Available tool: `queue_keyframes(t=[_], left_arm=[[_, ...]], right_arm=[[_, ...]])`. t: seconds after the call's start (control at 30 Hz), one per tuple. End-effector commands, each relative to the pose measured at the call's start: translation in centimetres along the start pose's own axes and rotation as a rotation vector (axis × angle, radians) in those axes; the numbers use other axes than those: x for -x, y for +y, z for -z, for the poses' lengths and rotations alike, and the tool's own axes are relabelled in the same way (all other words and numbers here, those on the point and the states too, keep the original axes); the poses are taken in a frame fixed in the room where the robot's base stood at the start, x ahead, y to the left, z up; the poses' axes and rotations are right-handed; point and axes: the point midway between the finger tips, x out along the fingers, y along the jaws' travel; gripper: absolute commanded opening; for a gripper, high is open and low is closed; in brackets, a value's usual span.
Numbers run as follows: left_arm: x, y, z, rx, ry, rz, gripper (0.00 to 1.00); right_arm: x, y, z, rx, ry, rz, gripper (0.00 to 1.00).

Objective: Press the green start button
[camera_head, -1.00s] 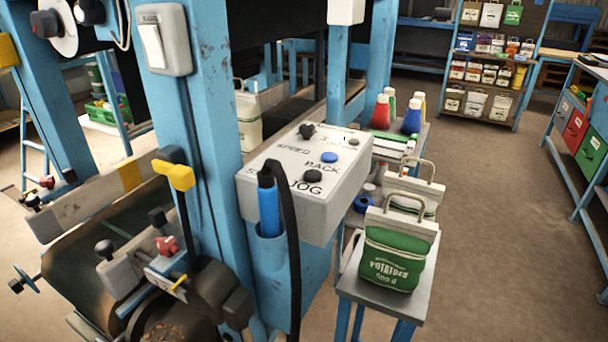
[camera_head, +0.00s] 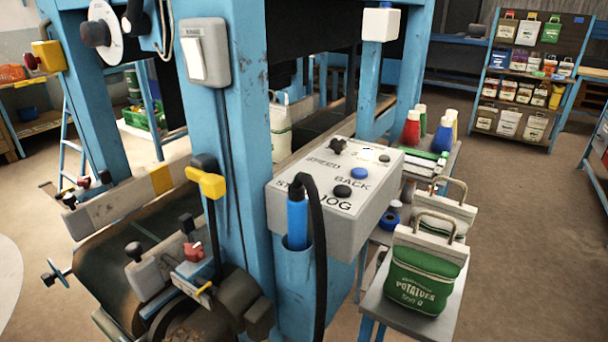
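A grey-white control box (camera_head: 335,208) is fixed to the blue machine frame near the middle of the camera_head view. Its top carries a black knob (camera_head: 338,145) by the word SPEED, a blue button (camera_head: 359,174) by BACK and a black button (camera_head: 342,191) by JOG. A label beginning "ST" shows at the near left edge, partly covered by a blue-handled tool (camera_head: 297,222) with a black cable (camera_head: 318,240). I see no green button on the box; the spot by that label is hidden. Neither gripper is in view.
Red- and blue-bodied bottles (camera_head: 411,130) stand behind. A yellow lever (camera_head: 206,183) sticks out from the post. Open floor lies at the right, before a shelf (camera_head: 524,80) of sacks.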

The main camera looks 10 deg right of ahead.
Motion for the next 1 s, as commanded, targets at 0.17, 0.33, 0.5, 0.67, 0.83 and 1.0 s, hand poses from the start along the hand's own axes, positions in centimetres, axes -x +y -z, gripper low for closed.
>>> queue_keyframes(t=[0.17,0.33,0.5,0.67,0.83,1.0], left_arm=[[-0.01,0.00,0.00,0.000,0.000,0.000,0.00],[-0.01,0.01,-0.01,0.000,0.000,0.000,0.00],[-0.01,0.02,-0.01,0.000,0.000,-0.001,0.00],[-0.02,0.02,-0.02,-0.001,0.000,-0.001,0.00],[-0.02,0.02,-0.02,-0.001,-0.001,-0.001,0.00],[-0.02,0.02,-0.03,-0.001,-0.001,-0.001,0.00]], right_arm=[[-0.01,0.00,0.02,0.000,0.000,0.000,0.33],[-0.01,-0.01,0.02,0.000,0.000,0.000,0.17],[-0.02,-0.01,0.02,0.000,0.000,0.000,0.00],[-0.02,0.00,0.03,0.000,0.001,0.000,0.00],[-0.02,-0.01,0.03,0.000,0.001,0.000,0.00],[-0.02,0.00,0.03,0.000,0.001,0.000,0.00]])
